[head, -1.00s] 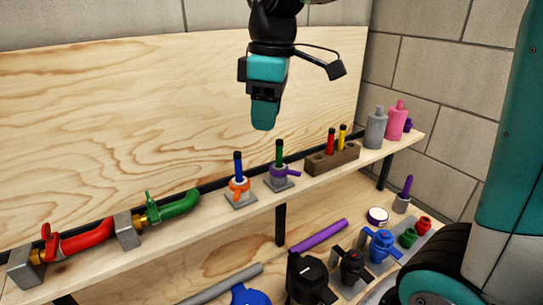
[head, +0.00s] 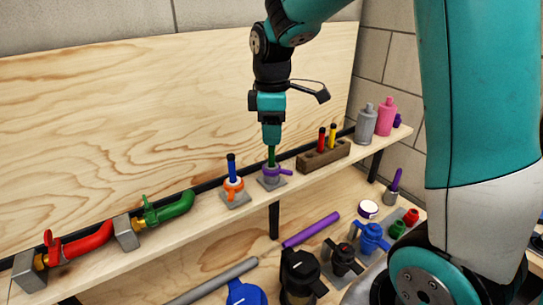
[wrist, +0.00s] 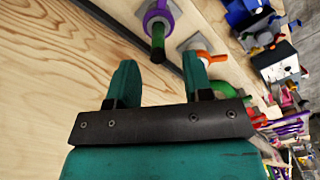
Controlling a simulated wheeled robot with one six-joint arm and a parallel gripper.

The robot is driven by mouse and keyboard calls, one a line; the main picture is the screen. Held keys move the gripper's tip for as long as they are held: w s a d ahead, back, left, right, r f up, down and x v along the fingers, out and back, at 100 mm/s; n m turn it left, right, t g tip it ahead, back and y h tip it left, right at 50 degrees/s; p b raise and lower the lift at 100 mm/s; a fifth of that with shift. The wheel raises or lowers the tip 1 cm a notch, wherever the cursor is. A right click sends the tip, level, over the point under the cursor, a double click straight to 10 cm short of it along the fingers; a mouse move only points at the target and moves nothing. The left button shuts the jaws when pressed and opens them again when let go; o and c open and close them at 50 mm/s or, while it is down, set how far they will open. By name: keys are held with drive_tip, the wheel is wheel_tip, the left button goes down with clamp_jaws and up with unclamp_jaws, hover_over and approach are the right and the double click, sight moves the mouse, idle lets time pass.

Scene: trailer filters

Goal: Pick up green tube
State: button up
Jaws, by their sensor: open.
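The green tube (head: 271,157) stands upright in a holder with a purple clamp (head: 277,171) on the wooden shelf. My gripper (head: 271,141) points down right over the tube, its fingertips at or just above the tube's top. In the wrist view the tube (wrist: 157,38) shows between and just beyond the two teal fingers of my gripper (wrist: 161,62), which are apart with nothing between them. Its dark end faces the camera. Whether a finger touches the tube I cannot tell.
A blue tube (head: 232,169) in an orange-clamped holder (head: 234,187) stands close on the left. A wooden block (head: 322,158) with red and yellow tubes is close on the right. Grey (head: 366,125) and pink bottles stand farther right. Red and green valved pipes lie left along the shelf.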

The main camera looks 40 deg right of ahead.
sight(271, 149)
drive_tip(key=shift+w+f+p, duration=0.15)
drive_tip(key=shift+f+p, duration=1)
drive_tip(key=shift+f, duration=1.5)
clamp_jaws()
